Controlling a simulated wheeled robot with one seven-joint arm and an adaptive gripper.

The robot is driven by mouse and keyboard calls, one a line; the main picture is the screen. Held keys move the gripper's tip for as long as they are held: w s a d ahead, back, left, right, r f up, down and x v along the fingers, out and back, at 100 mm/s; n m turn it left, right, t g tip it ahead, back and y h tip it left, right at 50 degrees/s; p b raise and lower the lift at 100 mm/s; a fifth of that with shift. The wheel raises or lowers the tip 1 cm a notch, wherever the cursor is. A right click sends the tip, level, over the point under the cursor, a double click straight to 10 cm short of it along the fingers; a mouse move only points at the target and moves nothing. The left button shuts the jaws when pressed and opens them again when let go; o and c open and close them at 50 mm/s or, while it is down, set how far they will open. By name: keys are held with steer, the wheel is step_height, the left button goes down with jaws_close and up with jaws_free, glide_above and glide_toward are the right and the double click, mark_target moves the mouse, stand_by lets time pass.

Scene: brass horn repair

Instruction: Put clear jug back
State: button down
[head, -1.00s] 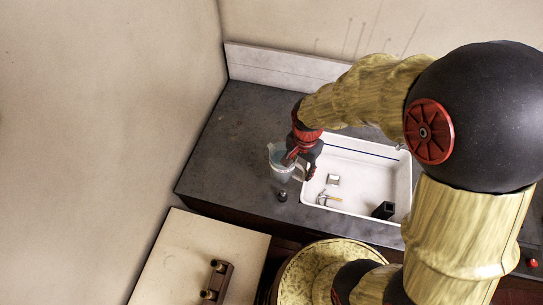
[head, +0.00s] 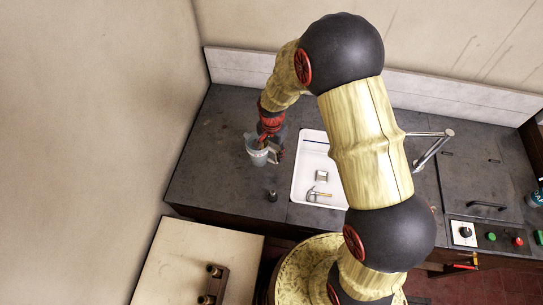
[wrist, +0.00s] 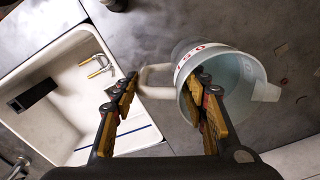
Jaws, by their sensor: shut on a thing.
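The clear jug (head: 256,154) is at the dark counter left of the sink in the head view. In the wrist view the jug (wrist: 246,84) shows its open mouth, red markings near the rim, a pale handle on the left and a spout on the right. My gripper (wrist: 160,98) is shut on the jug at its handle side, one finger inside the mouth and the other beyond the handle. In the head view my gripper (head: 272,138) is at the jug's right side. I cannot tell whether the jug's base touches the counter.
A small dark object (head: 271,196) stands on the counter in front of the jug. The counter (head: 205,165) is bare to the left, up to the wall.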

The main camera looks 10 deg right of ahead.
mark_target(271, 160)
steer(key=shift+w+f, duration=0.25)
steer(key=shift+f, duration=1.45)
steer(key=c, duration=1)
jaws_free()
steer(key=shift+f, duration=0.1)
